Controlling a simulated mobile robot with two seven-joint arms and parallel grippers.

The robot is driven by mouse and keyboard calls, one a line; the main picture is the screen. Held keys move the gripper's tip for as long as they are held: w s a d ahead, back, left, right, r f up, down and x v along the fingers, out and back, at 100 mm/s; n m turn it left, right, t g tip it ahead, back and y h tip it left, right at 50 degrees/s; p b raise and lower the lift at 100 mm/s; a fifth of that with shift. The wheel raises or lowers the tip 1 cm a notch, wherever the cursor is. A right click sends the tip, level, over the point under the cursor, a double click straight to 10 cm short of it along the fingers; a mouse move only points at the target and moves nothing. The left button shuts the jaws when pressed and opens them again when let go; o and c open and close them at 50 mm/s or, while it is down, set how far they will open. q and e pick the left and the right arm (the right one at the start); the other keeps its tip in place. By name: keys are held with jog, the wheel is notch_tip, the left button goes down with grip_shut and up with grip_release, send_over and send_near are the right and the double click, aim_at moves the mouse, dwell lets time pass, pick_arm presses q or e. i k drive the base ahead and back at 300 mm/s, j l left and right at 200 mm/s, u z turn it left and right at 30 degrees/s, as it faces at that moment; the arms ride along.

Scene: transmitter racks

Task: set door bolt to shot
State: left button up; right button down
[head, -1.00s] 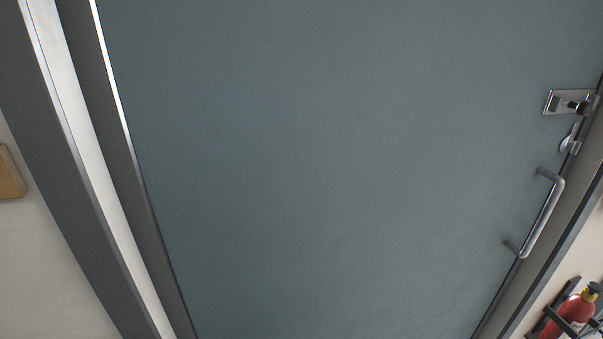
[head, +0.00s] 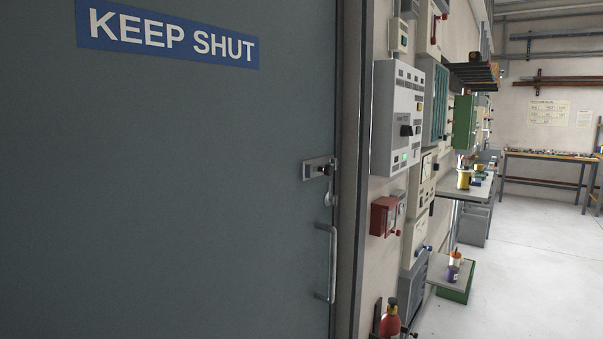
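The door bolt (head: 319,168) is a small metal slide bolt on a plate near the right edge of the grey door (head: 190,200). Its dark knob sits toward the plate's right end, by the door frame. At this size I cannot tell whether the bolt is shot or drawn. A round metal lock fitting (head: 329,193) is just below it, and a vertical pull handle (head: 331,262) is lower down. The door looks closed in its frame. Neither of my grippers is in view.
A blue KEEP SHUT sign (head: 167,33) is high on the door. Right of the frame, the wall carries a grey control box (head: 397,118), a red box (head: 383,216) and a fire extinguisher (head: 390,322). Shelves and benches stand farther back. The floor (head: 515,265) at right is clear.

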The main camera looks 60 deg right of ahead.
aim_at(328, 168)
jog(key=z, duration=2.05)
